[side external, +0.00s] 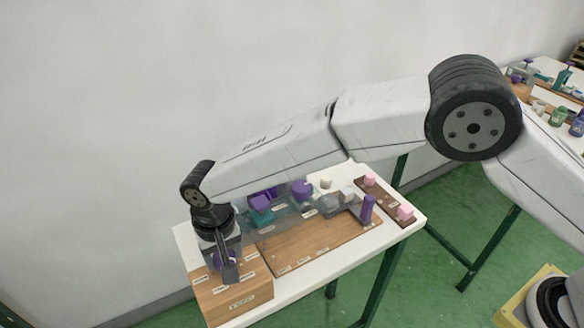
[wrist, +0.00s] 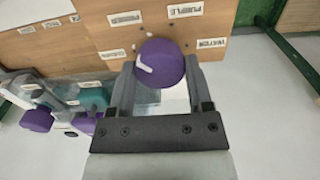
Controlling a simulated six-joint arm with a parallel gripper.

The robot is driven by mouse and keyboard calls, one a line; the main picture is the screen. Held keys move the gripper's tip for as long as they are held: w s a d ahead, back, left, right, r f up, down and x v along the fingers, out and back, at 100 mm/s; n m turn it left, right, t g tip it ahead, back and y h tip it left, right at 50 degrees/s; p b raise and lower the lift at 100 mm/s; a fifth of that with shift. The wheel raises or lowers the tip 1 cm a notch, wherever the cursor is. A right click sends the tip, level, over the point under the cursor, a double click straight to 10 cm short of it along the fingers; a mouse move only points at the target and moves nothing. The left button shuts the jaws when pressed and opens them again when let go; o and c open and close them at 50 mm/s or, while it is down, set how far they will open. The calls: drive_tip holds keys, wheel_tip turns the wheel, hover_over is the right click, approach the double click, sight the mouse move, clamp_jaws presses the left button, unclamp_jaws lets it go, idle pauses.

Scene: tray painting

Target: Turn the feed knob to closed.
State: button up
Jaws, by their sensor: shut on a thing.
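A round purple knob (wrist: 161,63) with a white pointer mark sits on a wooden box (side external: 237,301) at the near left corner of the table. Labels stand around it in the wrist view; one reads PURPLE, and the others are hard to read. The white mark lies on the knob's left part in that view. My gripper (wrist: 162,80) is shut on the knob, one finger on each side. In the side view my gripper (side external: 227,270) points down at the box top and partly hides the knob. I cannot tell which label is the closed position.
A wooden board (side external: 315,245) lies beside the box on the white table. Behind it stand a teal part (side external: 261,208), purple knobs (side external: 301,190) and a purple handle (side external: 367,208). Pink knobs (side external: 405,212) sit at the right end. A second table stands far right.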

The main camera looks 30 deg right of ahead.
drive_tip(key=n, duration=0.8)
drive_tip(key=shift+r+n, duration=0.1)
drive_tip(key=shift+n, duration=0.3)
idle(0.3)
drive_tip(key=o, duration=1.3)
drive_tip(key=shift+r, duration=0.1)
drive_tip(key=shift+r, duration=3.8)
